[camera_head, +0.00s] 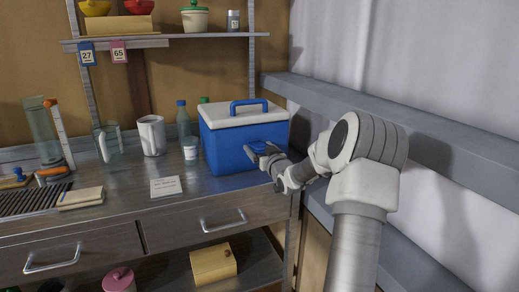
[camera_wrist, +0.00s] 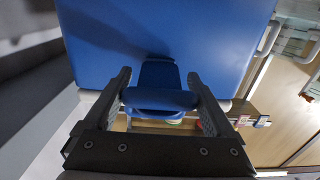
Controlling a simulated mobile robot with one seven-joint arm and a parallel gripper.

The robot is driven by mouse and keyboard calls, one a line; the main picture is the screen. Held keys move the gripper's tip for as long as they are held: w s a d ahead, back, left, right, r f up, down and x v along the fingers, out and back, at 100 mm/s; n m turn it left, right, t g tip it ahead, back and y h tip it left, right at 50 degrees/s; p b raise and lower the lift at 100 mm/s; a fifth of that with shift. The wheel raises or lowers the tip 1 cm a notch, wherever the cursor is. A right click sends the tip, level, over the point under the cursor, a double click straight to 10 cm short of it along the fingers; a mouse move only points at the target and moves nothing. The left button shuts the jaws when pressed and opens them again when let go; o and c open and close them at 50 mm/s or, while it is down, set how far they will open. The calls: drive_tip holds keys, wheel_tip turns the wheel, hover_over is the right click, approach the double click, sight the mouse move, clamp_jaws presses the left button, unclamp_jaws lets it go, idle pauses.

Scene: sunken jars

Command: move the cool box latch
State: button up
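The cool box (camera_head: 230,147) is blue with a white lid and a blue carry handle, and stands at the right end of the workbench. Its lid is down. The blue latch (camera_head: 262,147) juts out from the box's front, partly hidden by my gripper in the head view. My gripper (camera_head: 275,159) is at the front of the box, reaching in from the right. In the wrist view, the two fingers of my gripper (camera_wrist: 158,82) stand apart on either side of the latch (camera_wrist: 160,99). The latch's wide end spans the gap; I cannot tell whether the fingers press on it.
A white card (camera_head: 166,187) lies in front of the box. A small glass (camera_head: 190,148), a bottle (camera_head: 183,119) and a mug (camera_head: 151,135) stand to its left. A grey ledge (camera_head: 440,133) runs along the right wall, close to my arm.

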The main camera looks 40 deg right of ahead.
clamp_jaws()
